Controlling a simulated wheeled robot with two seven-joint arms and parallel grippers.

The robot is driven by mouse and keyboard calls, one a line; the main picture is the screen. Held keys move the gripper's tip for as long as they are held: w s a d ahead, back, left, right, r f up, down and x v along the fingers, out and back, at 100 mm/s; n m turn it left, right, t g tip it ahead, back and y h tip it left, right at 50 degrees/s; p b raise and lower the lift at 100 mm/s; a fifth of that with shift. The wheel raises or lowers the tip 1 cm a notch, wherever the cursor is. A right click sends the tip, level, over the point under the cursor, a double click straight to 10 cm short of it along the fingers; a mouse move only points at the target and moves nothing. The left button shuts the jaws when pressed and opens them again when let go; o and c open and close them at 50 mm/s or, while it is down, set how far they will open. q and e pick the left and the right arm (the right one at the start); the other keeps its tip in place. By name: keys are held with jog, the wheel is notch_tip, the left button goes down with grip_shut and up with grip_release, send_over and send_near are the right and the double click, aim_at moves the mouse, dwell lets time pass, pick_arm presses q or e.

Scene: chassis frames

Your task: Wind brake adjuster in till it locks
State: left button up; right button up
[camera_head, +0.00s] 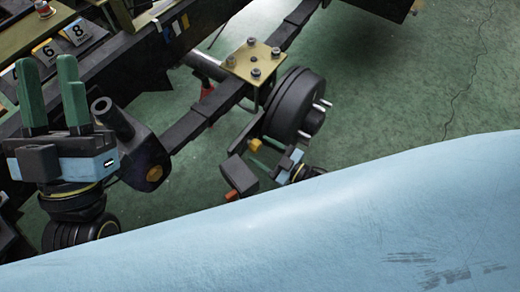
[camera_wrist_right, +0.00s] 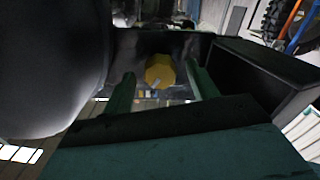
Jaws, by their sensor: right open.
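The brake drum (camera_head: 290,105) is a dark, round hub with studs on the axle, right of centre in the head view. A yellow knob, which looks like the brake adjuster (camera_head: 255,145), sits low behind the drum. In the right wrist view the yellow adjuster (camera_wrist_right: 160,72) shows ahead, between the two green fingers. My right gripper (camera_wrist_right: 160,80) is open, a finger on each side of the knob; I cannot tell whether they touch it. In the head view my right gripper (camera_head: 263,155) is partly hidden. My left gripper (camera_head: 50,85) is open and empty, fingers pointing up.
A yellow plate (camera_head: 254,62) with bolts sits on the axle beam (camera_head: 212,104). The dark chassis rail (camera_head: 150,55) runs across the upper left. A large light-blue surface (camera_head: 330,225) fills the foreground. Green floor (camera_head: 420,80) is clear at right.

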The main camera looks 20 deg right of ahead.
jog(key=shift+x, duration=0.85)
jog(key=shift+c, duration=0.5)
jog(key=c, duration=0.9)
jog(key=shift+m, duration=0.3)
jog(key=m, duration=0.3)
jog(key=shift+m, duration=0.3)
jog(key=m, duration=0.3)
jog(key=shift+a+m, duration=0.1)
jog(key=shift+m, duration=0.2)
jog(key=m, duration=0.6)
jog(key=shift+s+m, duration=0.1)
jog(key=shift+m, duration=0.3)
jog(key=shift+r, duration=0.1)
